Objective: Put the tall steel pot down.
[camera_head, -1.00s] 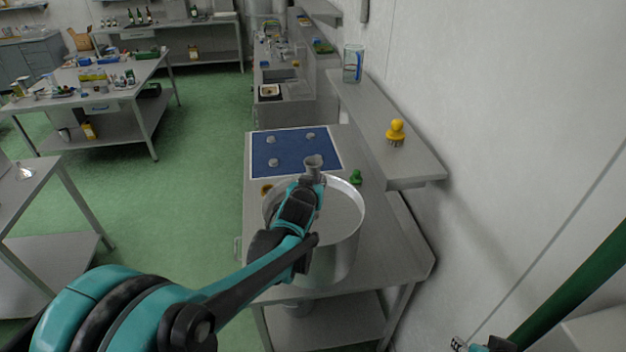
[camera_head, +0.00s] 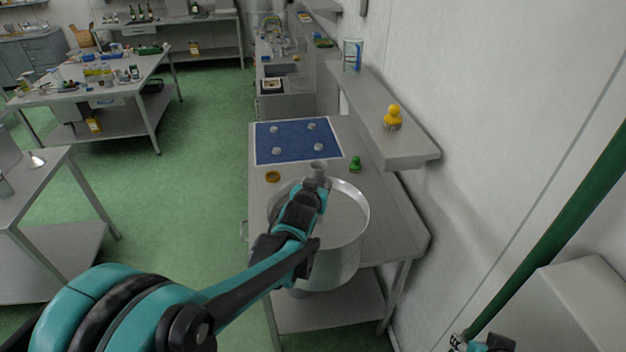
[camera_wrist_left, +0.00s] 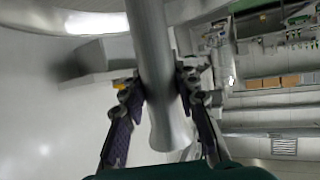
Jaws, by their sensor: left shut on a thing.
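The tall steel pot (camera_head: 345,255) is a wide, open, shiny cylinder in the head view, at the near end of the steel bench (camera_head: 385,195). My left gripper (camera_head: 316,186) is shut on its steel handle (camera_head: 317,168), at the pot's far left rim. In the left wrist view the handle (camera_wrist_left: 155,70) runs between the two fingers. The pot looks upright and hides part of the bench's near edge. Its lower part reaches below that edge in the picture, and I see no contact between its base and the bench top.
A blue mat (camera_head: 297,141) with several grey discs lies at the bench's far end. An orange-brown disc (camera_head: 272,176) and a green piece (camera_head: 356,164) stand between mat and pot. A wall shelf (camera_head: 400,140) with a yellow-topped thing (camera_head: 392,117) overhangs the right side.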

